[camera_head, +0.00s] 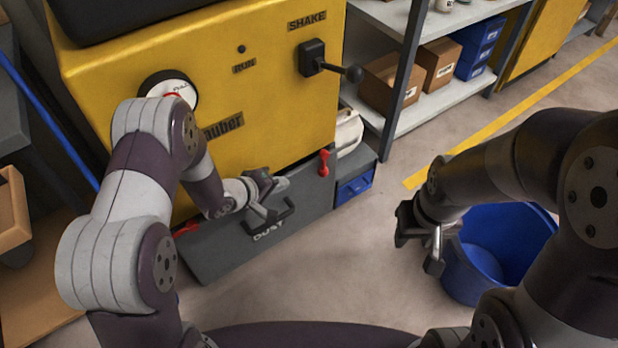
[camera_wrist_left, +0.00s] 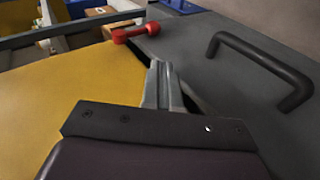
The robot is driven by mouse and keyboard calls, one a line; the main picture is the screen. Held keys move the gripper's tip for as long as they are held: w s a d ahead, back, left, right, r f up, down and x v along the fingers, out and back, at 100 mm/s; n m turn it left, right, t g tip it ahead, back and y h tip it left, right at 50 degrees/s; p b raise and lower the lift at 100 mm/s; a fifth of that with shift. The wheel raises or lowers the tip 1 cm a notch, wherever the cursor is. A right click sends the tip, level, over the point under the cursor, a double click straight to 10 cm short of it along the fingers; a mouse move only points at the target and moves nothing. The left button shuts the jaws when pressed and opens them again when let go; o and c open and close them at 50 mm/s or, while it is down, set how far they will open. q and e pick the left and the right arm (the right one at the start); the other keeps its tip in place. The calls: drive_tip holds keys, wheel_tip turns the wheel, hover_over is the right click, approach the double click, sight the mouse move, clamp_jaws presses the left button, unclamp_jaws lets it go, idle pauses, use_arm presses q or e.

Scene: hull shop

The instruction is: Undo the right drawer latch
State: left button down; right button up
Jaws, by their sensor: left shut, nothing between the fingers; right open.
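The right drawer latch (camera_head: 323,162) is a small red lever at the right end of the grey dust drawer (camera_head: 215,252), below the yellow machine. In the left wrist view the red latch (camera_wrist_left: 136,32) lies just beyond my fingertips, with a gap between. My left gripper (camera_head: 266,203) is shut and empty, in front of the drawer near its black handle (camera_head: 285,216), left of the latch. The handle (camera_wrist_left: 262,58) is right of my left fingers in the wrist view. A second red latch (camera_head: 187,229) shows at the drawer's left end, partly behind my arm. My right gripper (camera_head: 420,240) is open and empty.
A blue bucket (camera_head: 541,240) stands on the floor by my right gripper. A shelf (camera_head: 441,101) with boxes stands behind. The machine carries a black lever (camera_head: 335,69). Floor between drawer and bucket is clear.

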use_arm(q)
drive_tip(key=shift+d+r+n+h, duration=0.3)
drive_tip(key=shift+r+n, duration=0.1)
drive_tip(key=shift+n, duration=0.3)
drive_tip(key=b, duration=0.9)
approach(320, 172)
drive_tip(key=x, duration=0.6)
drive_tip(key=shift+d+f, duration=0.1)
drive_tip(key=shift+f, duration=0.2)
drive_tip(key=shift+w+d, duration=0.2)
